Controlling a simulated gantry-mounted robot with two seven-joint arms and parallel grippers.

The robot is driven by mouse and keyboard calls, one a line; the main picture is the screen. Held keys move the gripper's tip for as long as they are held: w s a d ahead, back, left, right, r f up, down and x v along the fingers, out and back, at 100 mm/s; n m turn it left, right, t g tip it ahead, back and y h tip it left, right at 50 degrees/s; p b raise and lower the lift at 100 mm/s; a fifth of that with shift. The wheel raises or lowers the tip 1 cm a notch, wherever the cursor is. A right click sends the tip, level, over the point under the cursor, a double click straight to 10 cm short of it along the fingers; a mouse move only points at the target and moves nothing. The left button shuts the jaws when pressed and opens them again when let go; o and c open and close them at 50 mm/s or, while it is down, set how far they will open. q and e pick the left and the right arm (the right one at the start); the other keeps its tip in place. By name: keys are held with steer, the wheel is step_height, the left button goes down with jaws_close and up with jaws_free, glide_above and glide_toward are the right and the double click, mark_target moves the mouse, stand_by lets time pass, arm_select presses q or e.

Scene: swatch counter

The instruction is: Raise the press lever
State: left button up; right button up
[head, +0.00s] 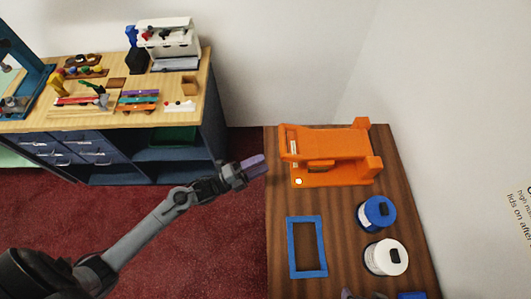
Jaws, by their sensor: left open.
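The orange press (335,172) stands at the back of the dark wood counter (340,215). Its orange lever (325,143) appears to lie low over the base, with the handle end toward the left and posts at the right; its exact angle is hard to tell. My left gripper (252,164), with purple-grey fingers, is just left of the press, apart from it in the picture. It is open and nothing shows in it. Purple-grey tips at the bottom edge look like part of my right gripper (348,294), mostly cut off.
A blue rectangular frame (291,247), a blue-lidded jar (377,214) and a white-lidded jar (386,257) sit on the counter in front of the press. A wall stands close on the right. A cluttered workbench (215,95) is at the back left, beyond red carpet.

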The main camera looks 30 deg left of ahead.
arm_select(q)
steer(key=m+b, duration=0.1)
steer(key=b, duration=0.4)
glide_toward(283, 142)
step_height(283, 142, down, 2)
arm_select(e)
steer(key=f, duration=0.6)
steer(key=shift+w+a+f, duration=0.2)
steer(key=shift+a+f, duration=0.1)
steer(key=shift+f, duration=0.45)
steer(key=shift+r, duration=0.2)
arm_select(q)
steer(key=shift+a+r+x, duration=0.1)
steer(key=shift+x, duration=1.65)
steer(key=shift+a+r+x, duration=0.1)
steer(key=shift+r+x, duration=0.05)
steer(key=shift+x, duration=1.65)
steer(key=shift+a+r+x, duration=0.1)
steer(key=shift+x, duration=1.65)
arm_select(e)
steer(key=shift+d, duration=0.1)
arm_select(q)
steer(key=shift+w, duration=0.15)
jaws_close()
